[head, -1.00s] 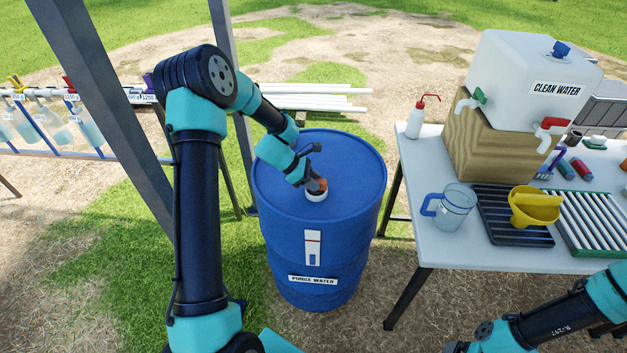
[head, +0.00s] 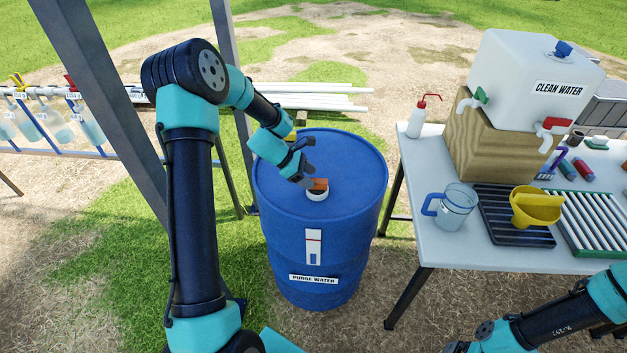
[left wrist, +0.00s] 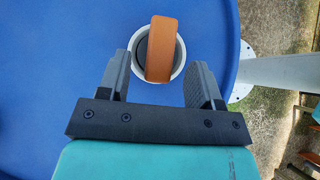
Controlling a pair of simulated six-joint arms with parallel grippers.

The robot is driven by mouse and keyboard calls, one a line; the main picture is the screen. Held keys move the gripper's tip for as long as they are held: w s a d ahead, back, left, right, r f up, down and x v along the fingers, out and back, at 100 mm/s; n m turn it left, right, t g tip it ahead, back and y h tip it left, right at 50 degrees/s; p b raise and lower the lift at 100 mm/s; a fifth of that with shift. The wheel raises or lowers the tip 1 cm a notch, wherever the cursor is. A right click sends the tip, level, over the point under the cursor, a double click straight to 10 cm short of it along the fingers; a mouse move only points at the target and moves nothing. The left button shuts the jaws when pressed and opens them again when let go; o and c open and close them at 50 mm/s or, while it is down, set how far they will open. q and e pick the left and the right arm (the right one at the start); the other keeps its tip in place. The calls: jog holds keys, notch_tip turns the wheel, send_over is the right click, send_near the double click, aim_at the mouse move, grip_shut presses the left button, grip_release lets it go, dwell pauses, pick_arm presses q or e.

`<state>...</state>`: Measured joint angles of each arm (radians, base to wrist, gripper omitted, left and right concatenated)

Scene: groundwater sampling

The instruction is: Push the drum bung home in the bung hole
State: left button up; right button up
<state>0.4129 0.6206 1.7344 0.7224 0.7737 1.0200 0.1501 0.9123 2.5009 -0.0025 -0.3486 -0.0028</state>
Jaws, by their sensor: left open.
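The drum bung (head: 320,184) has an orange grip that stands up out of the white-rimmed bung hole (head: 317,196) on top of the blue drum (head: 345,160). In the left wrist view the orange bung (left wrist: 161,50) stands inside the pale ring (left wrist: 181,62), with a dark area beside its grip. I cannot tell how deep it sits. My left gripper (head: 307,168) is open and empty, just up and left of the bung. In the left wrist view its two fingers (left wrist: 161,70) are spread wide, short of the bung and apart from it. My right gripper is out of view.
A table (head: 408,208) to the right holds a clean water tank (head: 530,80), a jug (head: 457,205), a yellow funnel (head: 536,207) and racks. A grey post (head: 108,110) stands left of my left arm. The rest of the drum top is clear.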

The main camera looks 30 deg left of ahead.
pick_arm(q)
jog(key=v, duration=1.4)
jog(key=shift+a+r, duration=0.15)
jog(key=shift+a, duration=0.05)
